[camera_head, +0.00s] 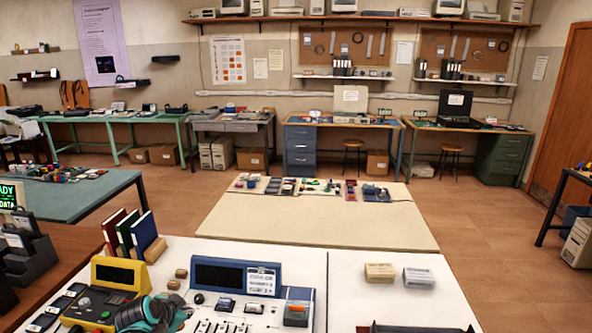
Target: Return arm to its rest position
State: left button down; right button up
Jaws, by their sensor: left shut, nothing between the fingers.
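My left gripper (160,312) appears to be the dark grey and teal form low at the bottom left, cut off by the bottom edge. It is shut and empty, in front of the yellow device (103,292) and left of the blue console (235,277). Its fingers are hard to make out at this size. My right gripper is not in view.
The white table (345,262) holds three upright books (130,234), small wooden blocks and two small boxes (398,274). A dark edge shows at bottom right. A cream table (300,215) stands beyond, its near part bare. Floor (470,230) is clear to the right.

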pick_arm(q)
jog(key=s+d+n, duration=0.2)
jog(key=s+d, duration=0.2)
jog(key=s, duration=0.3)
jog(key=s+d+r+n+g, duration=0.1)
jog(key=s+d+n, duration=0.1)
jog(key=s+d, duration=0.3)
jog(key=s+d+n, duration=0.3)
jog(key=s+d, duration=0.2)
jog(key=s, duration=0.6)
jog(key=shift+s+d+r, duration=0.15)
jog(key=shift+s+r, duration=0.05)
jog(key=shift+r, duration=0.1)
dwell(0.6)
